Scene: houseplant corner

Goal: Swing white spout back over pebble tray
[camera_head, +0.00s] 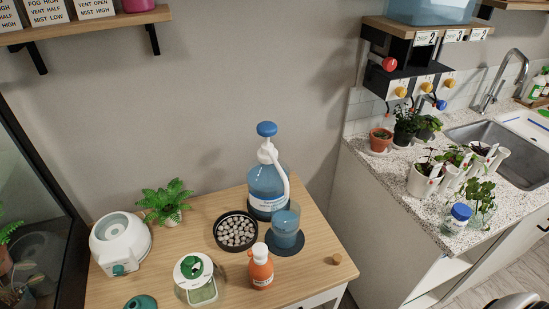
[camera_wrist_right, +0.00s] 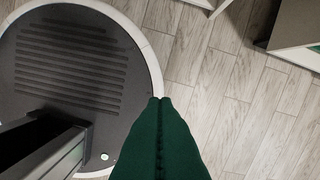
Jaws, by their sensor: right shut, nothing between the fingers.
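A large blue pump bottle (camera_head: 267,183) with a blue knob stands upright at the table's back edge. Its white spout (camera_head: 284,183) bends over to the right side of the bottle and points down toward a blue cup (camera_head: 286,228) on a dark round mat. The black round pebble tray (camera_head: 217,243), filled with pale pebbles, lies to the left of the cup, in front of the bottle. In the right wrist view my right gripper (camera_wrist_right: 160,101) shows green fingers, shut and empty, above the floor, away from the table. My left gripper is not in view.
An orange bottle (camera_head: 261,268), a green-topped jar (camera_head: 196,280), a white round device (camera_head: 120,241) and a fern (camera_head: 165,202) stand on the wooden table (camera_head: 317,266). A stone counter (camera_head: 403,206) with potted plants and a sink stands to the right.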

